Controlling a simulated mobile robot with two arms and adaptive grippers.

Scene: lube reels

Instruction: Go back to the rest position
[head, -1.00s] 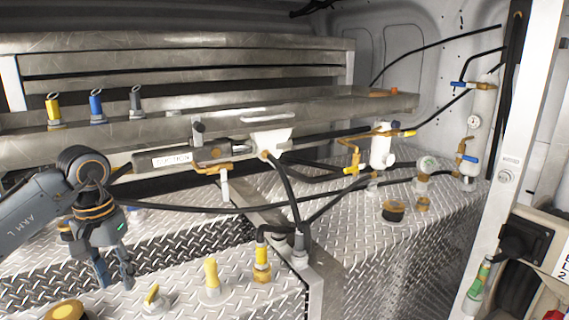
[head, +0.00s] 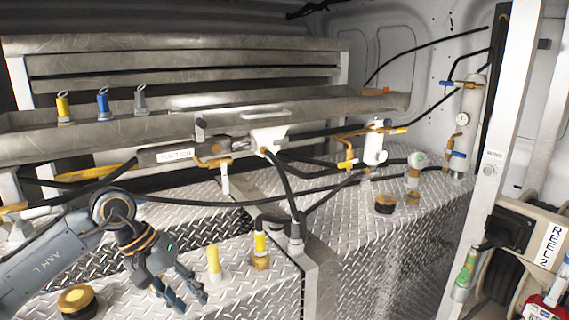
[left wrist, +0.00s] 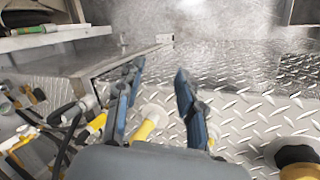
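My left gripper (head: 190,302) is in the lower left of the head view, over the diamond-plate deck (head: 240,283). Its fingers point down and to the right. In the left wrist view my left gripper (left wrist: 158,75) shows two fingers spread apart with nothing between them. A yellow-handled valve (head: 214,262) stands just right of the gripper in the head view. My right gripper is not in view.
A yellow-topped fitting (head: 261,250) and black hoses (head: 285,185) stand right of the gripper. A brass-and-black cap (head: 77,299) is near my left arm. A metal shelf (head: 300,105) runs behind. A reel panel (head: 540,240) is at the right.

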